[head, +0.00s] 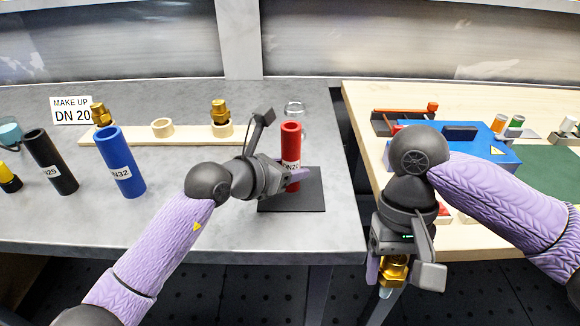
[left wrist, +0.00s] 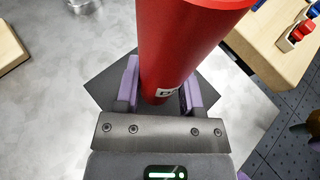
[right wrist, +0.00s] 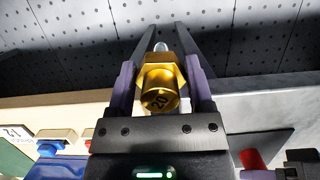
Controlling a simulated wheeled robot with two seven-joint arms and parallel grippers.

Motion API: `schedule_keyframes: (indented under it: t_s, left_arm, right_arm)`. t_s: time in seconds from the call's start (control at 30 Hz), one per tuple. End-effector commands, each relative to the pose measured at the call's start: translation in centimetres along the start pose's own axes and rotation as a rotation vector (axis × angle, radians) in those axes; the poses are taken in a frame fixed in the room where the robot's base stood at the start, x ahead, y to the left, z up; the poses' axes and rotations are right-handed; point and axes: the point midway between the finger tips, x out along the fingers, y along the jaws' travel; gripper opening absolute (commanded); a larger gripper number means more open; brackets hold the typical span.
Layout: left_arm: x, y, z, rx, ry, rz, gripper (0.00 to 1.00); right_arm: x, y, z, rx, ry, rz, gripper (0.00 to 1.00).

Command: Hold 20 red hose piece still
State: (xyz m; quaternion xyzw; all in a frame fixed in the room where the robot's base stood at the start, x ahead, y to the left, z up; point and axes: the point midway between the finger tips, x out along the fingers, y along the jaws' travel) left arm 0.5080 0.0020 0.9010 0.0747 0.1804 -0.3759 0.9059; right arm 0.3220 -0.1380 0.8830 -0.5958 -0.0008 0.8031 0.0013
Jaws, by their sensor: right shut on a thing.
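The red hose piece (head: 291,146) stands upright on a dark square mat (head: 300,202) on the grey table, its label partly hidden. My left gripper (head: 292,178) is low at the hose. In the left wrist view the purple fingers stand on either side of the red hose (left wrist: 185,45), open, with a narrow gap at the right finger. My right gripper (head: 396,272) is shut on a brass fitting (right wrist: 160,88) marked 20, which also shows in the head view (head: 396,268). It holds the fitting off the table's front edge, pointing down.
A blue DN32 hose (head: 120,165) and a black DN25 hose (head: 50,163) stand at the left. A wooden strip (head: 162,128) with brass fittings lies behind, near a DN 20 sign (head: 72,110). A glass jar (head: 295,110) stands behind the red hose. A blue box (head: 460,142) sits on the right-hand wooden table.

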Motion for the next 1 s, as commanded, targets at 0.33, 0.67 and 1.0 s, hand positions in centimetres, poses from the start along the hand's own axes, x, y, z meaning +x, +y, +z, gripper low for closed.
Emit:
schedule_keyframes:
  t_s: [0.33, 0.67, 1.0]
  left_arm:
    - [0.0, 0.0, 0.0, 0.0, 0.0, 0.0, 0.89]
    - [-5.5, 0.1, -0.1, 0.004, 0.0, 0.003, 0.89]
    - [-11.8, 0.0, 0.0, 0.001, 0.001, 0.001, 0.89]
  right_arm:
    - [0.0, 0.0, 0.0, 0.0, 0.0, 0.0, 0.15]
    - [0.0, 0.0, 0.0, 0.0, 0.0, 0.0, 0.15]
    - [0.0, 0.0, 0.0, 0.0, 0.0, 0.0, 0.15]
